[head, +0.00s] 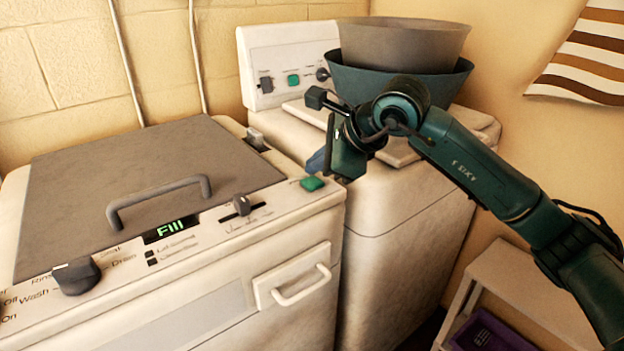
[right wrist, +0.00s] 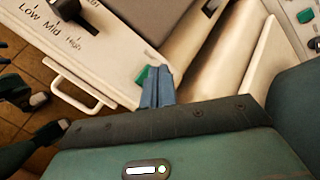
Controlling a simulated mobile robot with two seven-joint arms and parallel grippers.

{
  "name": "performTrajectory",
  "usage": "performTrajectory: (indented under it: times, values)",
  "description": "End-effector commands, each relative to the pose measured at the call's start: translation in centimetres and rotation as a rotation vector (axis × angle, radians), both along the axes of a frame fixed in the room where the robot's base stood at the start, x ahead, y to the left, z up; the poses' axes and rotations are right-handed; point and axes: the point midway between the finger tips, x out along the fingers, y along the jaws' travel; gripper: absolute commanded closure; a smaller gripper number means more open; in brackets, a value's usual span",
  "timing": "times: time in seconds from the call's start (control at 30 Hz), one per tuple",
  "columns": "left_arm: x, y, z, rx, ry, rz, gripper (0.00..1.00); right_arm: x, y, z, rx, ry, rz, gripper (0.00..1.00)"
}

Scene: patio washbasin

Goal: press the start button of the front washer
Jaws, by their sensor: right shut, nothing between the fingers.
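The front washer (head: 290,234) is the nearer white machine at left, with a grey lid, knobs and a display reading "Fill". Its green start button (head: 312,183) is at the right end of its control panel. In the right wrist view the button (right wrist: 143,76) shows just beside the fingertips, partly covered by them. My right gripper (head: 316,162) is shut and empty, its blue fingers pointing down by the button. I cannot tell whether they touch it. It also shows in the right wrist view (right wrist: 156,84).
A second washer (head: 400,205) stands close behind to the right, with its own green button (head: 293,79) on an upright panel. Two stacked basins (head: 400,48) sit on it. A grey lid handle (head: 160,200) rises from the front washer. A low shelf (head: 530,290) is at lower right.

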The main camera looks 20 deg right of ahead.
Motion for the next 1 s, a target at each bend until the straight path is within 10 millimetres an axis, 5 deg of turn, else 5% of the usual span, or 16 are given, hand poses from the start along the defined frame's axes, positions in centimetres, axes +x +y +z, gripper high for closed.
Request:
performTrajectory:
  times: [0.6,1.0]
  values:
    - [0.0,0.0,2.9,0.001,0.002,0.001,0.65,0.0,0.0,4.9,0.001,-0.001,0.000,1.00]
    - [0.0,0.0,3.0,0.000,0.000,0.001,0.65,0.0,0.0,5.0,0.001,0.000,0.001,1.00]
